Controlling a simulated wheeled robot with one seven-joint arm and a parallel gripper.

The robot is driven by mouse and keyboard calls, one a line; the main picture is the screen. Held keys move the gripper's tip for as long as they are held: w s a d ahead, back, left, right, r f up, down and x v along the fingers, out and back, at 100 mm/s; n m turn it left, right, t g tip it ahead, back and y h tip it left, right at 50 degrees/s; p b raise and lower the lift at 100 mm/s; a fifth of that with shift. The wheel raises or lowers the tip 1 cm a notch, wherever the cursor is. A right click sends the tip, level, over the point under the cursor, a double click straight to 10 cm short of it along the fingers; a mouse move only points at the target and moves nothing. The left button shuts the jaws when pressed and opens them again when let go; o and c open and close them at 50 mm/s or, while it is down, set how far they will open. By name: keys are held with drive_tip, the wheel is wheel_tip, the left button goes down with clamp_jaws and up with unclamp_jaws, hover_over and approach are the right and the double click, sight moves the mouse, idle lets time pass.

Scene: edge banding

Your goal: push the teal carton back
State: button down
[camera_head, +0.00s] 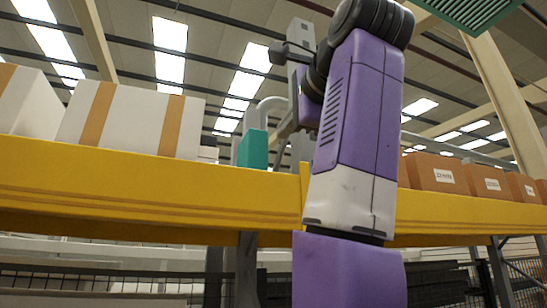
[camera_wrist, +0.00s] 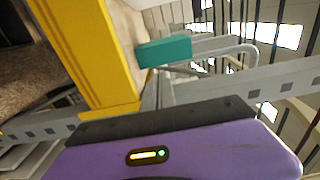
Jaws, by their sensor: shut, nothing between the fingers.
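The teal carton (camera_head: 253,149) stands upright on the rack shelf, at the yellow beam (camera_head: 130,185), left of my arm in the head view. Its lower edge overlaps the beam's top edge there. In the wrist view the teal carton (camera_wrist: 165,51) is above my gripper, beside the tan shelf surface (camera_wrist: 127,45), with a visible gap between them. My gripper (camera_wrist: 165,122) shows as a purple body with a dark front edge along the bottom of the wrist view. It is shut and empty; its fingertips are not clearly visible. In the head view my arm hides part of it.
White boxes with tan bands (camera_head: 130,118) stand on the shelf at the left. Several brown labelled cartons (camera_head: 436,173) stand at the right. A grey curved pipe (camera_head: 270,102) rises behind the teal carton. Dark mesh fencing (camera_head: 100,284) runs below the beam.

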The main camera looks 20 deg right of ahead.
drive_tip(key=p, duration=0.6)
approach(259, 158)
drive_tip(key=w, duration=0.5)
drive_tip(key=shift+w+d+r, duration=0.1)
drive_tip(key=shift+w+r, duration=0.05)
drive_tip(key=shift+w, duration=0.15)
drive_tip(key=shift+w+p, duration=0.3)
drive_tip(key=shift+w, duration=0.4)
drive_tip(key=shift+s, duration=0.1)
